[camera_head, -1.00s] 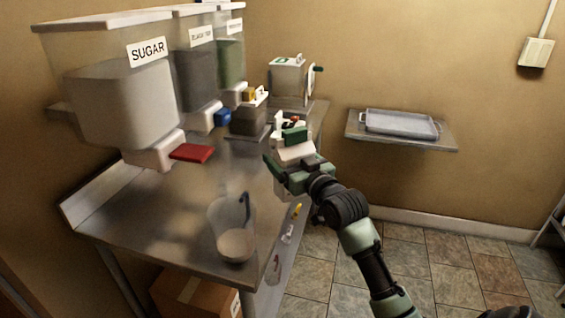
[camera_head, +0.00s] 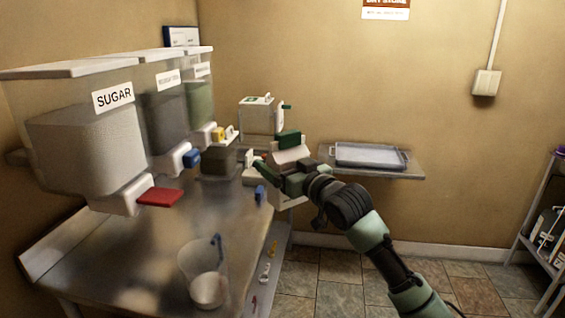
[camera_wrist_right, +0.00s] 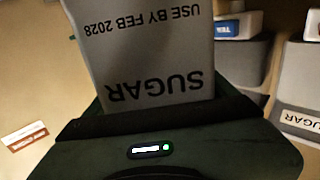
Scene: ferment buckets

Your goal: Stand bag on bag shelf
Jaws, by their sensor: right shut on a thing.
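A pale bag (camera_wrist_right: 145,60) printed "SUGAR" and "USE BY FEB 2028" fills the middle of the right wrist view, its print upside down there. My right gripper (camera_head: 278,157) is shut on it. In the head view the bag (camera_head: 291,153) shows as a small white patch between the green fingers, mostly hidden, above the far right end of the steel table. A metal rack (camera_head: 533,225) stands at the right edge, partly cut off, with dark, labelled items on its levels. I cannot tell whether it is the bag shelf. My left gripper is not in view.
Labelled dispensers, a sugar one (camera_head: 85,150) nearest, line the steel table (camera_head: 130,265) at left. A clear jug (camera_head: 205,275) stands near its front edge. A wall shelf (camera_head: 415,174) holds a grey tray (camera_head: 370,156). The tiled floor between table and rack looks clear.

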